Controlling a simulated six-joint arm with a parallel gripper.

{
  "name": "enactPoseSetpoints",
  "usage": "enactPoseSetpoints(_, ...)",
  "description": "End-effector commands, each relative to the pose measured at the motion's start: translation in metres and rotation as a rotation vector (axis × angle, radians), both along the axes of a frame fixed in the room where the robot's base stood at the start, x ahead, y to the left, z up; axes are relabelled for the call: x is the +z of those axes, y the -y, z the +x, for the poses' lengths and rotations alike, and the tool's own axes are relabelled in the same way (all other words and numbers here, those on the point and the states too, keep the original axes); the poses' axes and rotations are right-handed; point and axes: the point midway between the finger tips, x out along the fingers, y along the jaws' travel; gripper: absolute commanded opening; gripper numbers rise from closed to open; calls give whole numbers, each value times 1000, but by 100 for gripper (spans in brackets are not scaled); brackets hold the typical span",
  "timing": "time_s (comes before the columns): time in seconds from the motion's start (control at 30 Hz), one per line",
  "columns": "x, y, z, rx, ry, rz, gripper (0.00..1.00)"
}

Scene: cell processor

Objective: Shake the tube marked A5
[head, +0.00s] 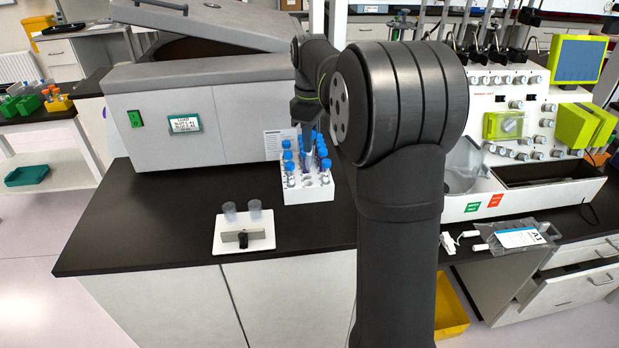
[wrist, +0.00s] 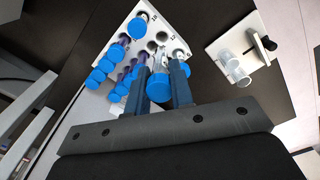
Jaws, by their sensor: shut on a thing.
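A white rack (head: 309,195) holds several blue-capped tubes on the dark bench; it also shows in the wrist view (wrist: 133,15). My gripper (wrist: 163,76) is shut on one blue-capped tube (wrist: 158,90), with a finger on either side of it, at the rack. I cannot read a mark on this tube, and I cannot tell whether its lower end is in a hole. In the head view my gripper (head: 307,128) points down over the rack, and the arm hides part of it. Other tubes (wrist: 107,62) stand close beside the fingers.
A white stand (head: 244,236) with two clear cups and a dark knob sits to the left front of the rack. A large grey machine (head: 205,110) with a small screen stands behind. A white panel machine (head: 510,110) stands to the right. The bench's front left is clear.

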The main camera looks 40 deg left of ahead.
Motion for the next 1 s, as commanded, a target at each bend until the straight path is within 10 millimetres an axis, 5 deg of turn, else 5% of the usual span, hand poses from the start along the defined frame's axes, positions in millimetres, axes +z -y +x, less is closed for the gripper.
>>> enactPoseSetpoints(0.5, 57, 0, 0, 0, 2, 1, 0)
enactPoseSetpoints(0.83, 59, -1, 0, 2, 4, -18, 0)
enactPoseSetpoints(1.0, 57, -4, -1, 6, 80, -299, 0)
